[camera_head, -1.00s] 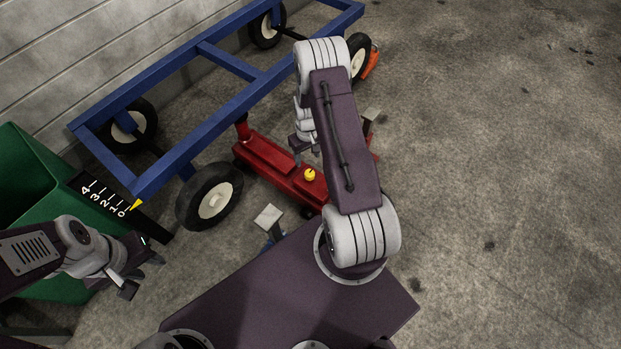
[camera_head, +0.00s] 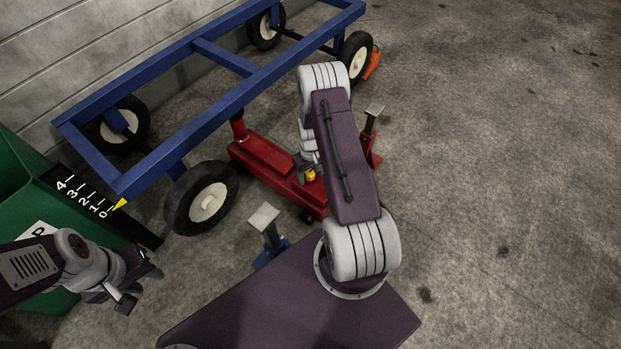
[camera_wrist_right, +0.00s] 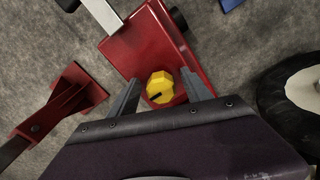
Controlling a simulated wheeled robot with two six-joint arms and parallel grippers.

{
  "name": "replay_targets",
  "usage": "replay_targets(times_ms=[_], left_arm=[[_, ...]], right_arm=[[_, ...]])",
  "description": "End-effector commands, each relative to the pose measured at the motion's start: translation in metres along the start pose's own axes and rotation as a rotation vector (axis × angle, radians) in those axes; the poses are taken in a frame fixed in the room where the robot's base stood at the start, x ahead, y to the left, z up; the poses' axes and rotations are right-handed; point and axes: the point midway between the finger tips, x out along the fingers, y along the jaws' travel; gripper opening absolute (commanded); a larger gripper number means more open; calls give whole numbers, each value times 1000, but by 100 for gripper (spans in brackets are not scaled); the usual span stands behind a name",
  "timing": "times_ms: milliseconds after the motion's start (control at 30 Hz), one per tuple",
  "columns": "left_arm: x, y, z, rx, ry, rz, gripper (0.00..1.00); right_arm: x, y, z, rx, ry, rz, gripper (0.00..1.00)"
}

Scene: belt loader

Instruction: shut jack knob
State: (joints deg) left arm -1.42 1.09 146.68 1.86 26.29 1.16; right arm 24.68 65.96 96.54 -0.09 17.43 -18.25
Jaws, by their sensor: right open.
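The yellow jack knob (camera_head: 310,175) sits on top of the red floor jack (camera_head: 262,158), partly hidden by my right gripper in the head view. In the right wrist view the knob (camera_wrist_right: 160,87) has a dark line on its top and stands on the red jack body (camera_wrist_right: 143,45). My right gripper (camera_wrist_right: 158,82) is open, with its fingers on either side of the knob and gaps showing. Its fingers are mostly hidden in the head view. My left gripper (camera_head: 137,285) hangs at the lower left, away from the jack; its finger gap is unclear.
A blue wheeled frame (camera_head: 225,58) stands over the jack's far end. Red (camera_head: 373,140) and blue (camera_head: 268,233) jack stands are close by. A green bin (camera_head: 20,185) with a number scale (camera_head: 85,197) is at left. The floor at right is clear.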

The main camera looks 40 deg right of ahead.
Motion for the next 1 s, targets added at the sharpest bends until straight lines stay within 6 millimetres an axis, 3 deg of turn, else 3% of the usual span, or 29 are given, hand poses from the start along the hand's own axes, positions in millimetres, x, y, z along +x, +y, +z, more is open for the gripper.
replay_targets(times_ms=[133, 167, 333, 367, 667, 1000], left_arm=[[-2, 0, 0, 0, 0, 0, 36], [-2, 0, 0, 0, 0, 0, 36], [-2, 0, 0, 0, 0, 0, 36], [-2, 0, 0, 0, 0, 0, 36], [-7, 0, -1, 0, 0, 0, 36], [-31, 1, -3, 0, 0, 0, 36]], right_arm=[[-2, 0, 0, 0, 1, 0, 57], [-2, 0, 0, 0, 1, 0, 52], [-2, 0, 0, 0, 1, 0, 4], [-2, 0, 0, 0, 0, 0, 0], [-3, 0, 0, 38, -1, 0, 0], [-6, -2, 0, 275, -3, -1, 0]])
